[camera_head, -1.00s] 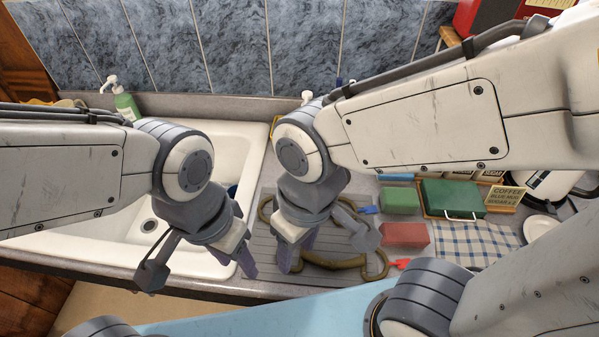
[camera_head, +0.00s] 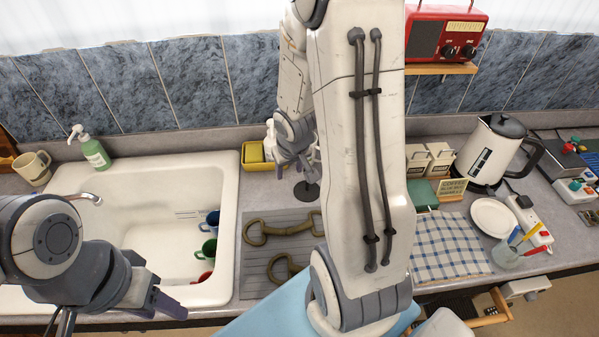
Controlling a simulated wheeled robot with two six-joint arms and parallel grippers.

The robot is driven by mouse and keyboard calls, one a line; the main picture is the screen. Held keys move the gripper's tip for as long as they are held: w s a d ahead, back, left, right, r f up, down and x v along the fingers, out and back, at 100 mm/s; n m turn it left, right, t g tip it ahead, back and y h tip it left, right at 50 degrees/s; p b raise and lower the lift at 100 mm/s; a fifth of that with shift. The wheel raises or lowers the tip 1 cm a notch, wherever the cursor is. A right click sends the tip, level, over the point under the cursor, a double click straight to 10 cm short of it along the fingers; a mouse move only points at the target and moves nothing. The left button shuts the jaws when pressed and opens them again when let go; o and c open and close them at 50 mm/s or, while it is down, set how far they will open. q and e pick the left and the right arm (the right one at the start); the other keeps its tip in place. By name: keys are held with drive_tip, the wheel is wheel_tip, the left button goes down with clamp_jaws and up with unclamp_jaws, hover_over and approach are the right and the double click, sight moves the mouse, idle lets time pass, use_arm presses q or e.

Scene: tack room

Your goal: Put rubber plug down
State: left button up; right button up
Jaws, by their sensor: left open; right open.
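A dark round rubber plug (camera_head: 306,191) with a thin stem shows on the grey counter, behind the ribbed drainboard. My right gripper (camera_head: 303,166) is just above it, with its jaws open. Part of the plug's upper side is hard to make out below the fingers. My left gripper (camera_head: 168,306) is open and empty at the front edge of the white sink (camera_head: 228,215), low in the view. My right arm hides the counter right of the plug.
A yellow sponge holder (camera_head: 253,153) stands left of my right gripper. Brass bits (camera_head: 283,229) lie on the drainboard (camera_head: 252,277). Blue, green and red mugs (camera_head: 208,250) are in the sink. A kettle (camera_head: 490,150), checked cloth (camera_head: 445,247) and plate (camera_head: 494,217) are at right.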

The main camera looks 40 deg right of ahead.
drive_tip(key=s+d+f+m, duration=0.1)
drive_tip(key=d+m, duration=0.1)
drive_tip(key=d, duration=0.4)
drive_tip(key=b, duration=0.2)
hover_over(307, 189)
drive_tip(key=f, duration=0.3)
drive_tip(key=s+f, duration=0.1)
drive_tip(key=f, duration=0.1)
drive_tip(key=shift+f, duration=0.35)
drive_tip(key=shift+p+x, duration=0.65)
drive_tip(key=shift+x, duration=1.7)
drive_tip(key=shift+t, duration=0.3)
drive_tip(key=shift+a, duration=0.1)
clamp_jaws()
